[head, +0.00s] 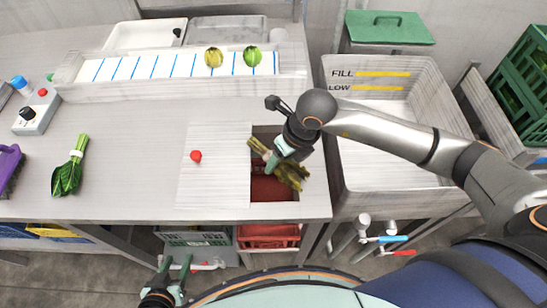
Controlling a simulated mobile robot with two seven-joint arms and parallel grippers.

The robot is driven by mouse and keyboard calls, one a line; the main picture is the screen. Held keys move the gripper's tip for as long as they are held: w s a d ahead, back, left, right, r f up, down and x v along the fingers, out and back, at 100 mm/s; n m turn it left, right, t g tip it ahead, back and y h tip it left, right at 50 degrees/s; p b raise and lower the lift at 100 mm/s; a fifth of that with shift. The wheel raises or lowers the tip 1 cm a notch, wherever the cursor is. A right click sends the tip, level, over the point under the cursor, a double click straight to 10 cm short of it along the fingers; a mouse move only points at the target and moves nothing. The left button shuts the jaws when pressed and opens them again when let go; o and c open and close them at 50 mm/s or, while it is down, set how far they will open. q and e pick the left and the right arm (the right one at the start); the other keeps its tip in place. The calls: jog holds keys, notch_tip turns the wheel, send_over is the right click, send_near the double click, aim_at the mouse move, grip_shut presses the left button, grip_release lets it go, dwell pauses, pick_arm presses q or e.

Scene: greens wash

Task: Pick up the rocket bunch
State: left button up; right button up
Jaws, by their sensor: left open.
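A leafy green bunch with pale stems and a light band (70,169) lies on the left of the counter; it looks like the rocket bunch. My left gripper (176,266) is open and empty at the bottom of the head view, in front of the counter and well away from that bunch. My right gripper (271,163) is shut on a yellowish-green bunch (291,175), over the square opening in the counter. The gripper hides the middle of this held bunch.
A red container (270,188) shows below the opening, with a red knob (196,156) beside it. A marked tray (130,68) at the back holds a yellowish head (214,57) and a green head (252,56). A purple brush (9,164) lies far left. A sink (375,150) is right.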

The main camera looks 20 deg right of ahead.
grip_shut()
dwell(0.4)
jog(key=shift+r, duration=0.5)
notch_tip(320, 180, up, 2)
jog(key=shift+r+b, duration=0.15)
jog(key=shift+b, duration=0.35)
jog(key=s+a+r+b, duration=0.1)
jog(key=s+a+r, duration=0.7)
jog(key=s, duration=0.3)
jog(key=shift+a+r, duration=0.25)
jog(key=shift+r, duration=0.6)
